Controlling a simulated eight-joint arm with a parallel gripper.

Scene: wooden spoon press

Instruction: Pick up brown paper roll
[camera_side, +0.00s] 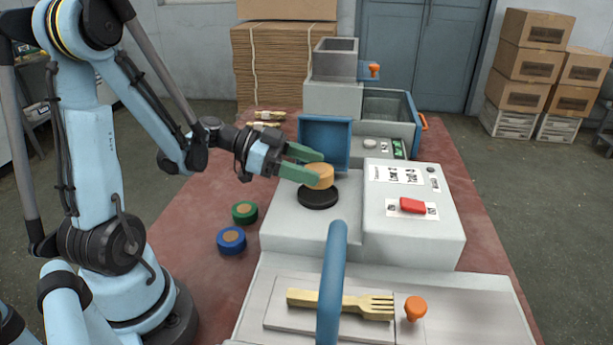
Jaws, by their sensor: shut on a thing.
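A brown-orange roll (321,175) sits between the green fingers of my gripper (310,170). The fingers are shut on its sides. The roll is at a round black disc (318,197) on the grey machine; I cannot tell whether it touches the disc or hangs just above it. The near finger covers part of the roll's left side.
A green-rimmed roll (244,212) and a blue-rimmed roll (231,240) lie on the red table (185,222). A blue panel (324,140) stands behind my gripper. A wooden fork (341,303) lies in front.

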